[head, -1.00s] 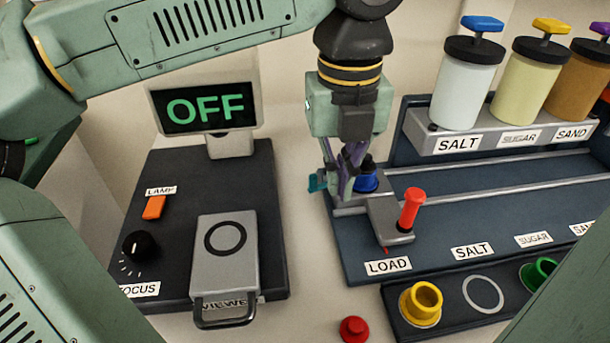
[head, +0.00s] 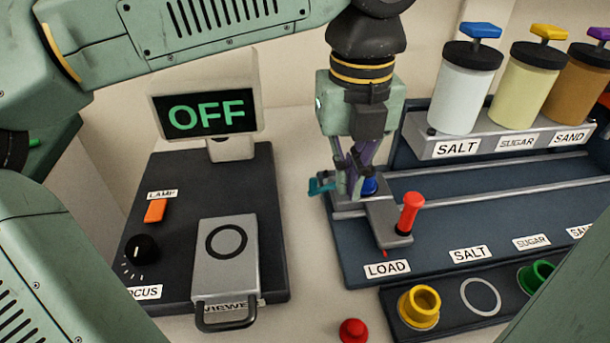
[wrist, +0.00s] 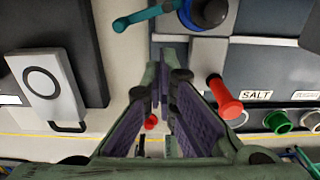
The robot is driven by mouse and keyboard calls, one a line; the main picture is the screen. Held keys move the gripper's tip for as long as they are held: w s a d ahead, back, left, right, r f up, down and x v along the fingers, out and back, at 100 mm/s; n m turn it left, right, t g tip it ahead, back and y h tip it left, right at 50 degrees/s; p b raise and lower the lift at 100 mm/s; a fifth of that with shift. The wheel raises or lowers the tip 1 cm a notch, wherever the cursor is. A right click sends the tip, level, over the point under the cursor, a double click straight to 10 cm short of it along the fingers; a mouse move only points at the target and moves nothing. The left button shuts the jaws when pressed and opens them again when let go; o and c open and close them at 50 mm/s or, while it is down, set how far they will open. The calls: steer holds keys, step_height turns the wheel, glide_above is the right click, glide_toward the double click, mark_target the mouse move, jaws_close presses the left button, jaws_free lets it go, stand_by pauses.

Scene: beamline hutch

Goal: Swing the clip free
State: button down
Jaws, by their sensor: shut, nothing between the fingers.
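The clip appears to be the teal lever (head: 320,186) at the left end of the loading rail.
A red-handled slide (head: 408,215) stands close to the right of my gripper. The grey viewer box (head: 225,265) and OFF screen (head: 207,115) are at left. Salt, sugar and sand jars (head: 465,90) stand behind right. A red cap (head: 353,331) lies in front.

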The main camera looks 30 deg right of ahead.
step_height(320, 180, up, 6)
steer(key=p, duration=0.4)
steer(key=shift+w+a, duration=0.2)
steer(key=shift+a, duration=0.25)
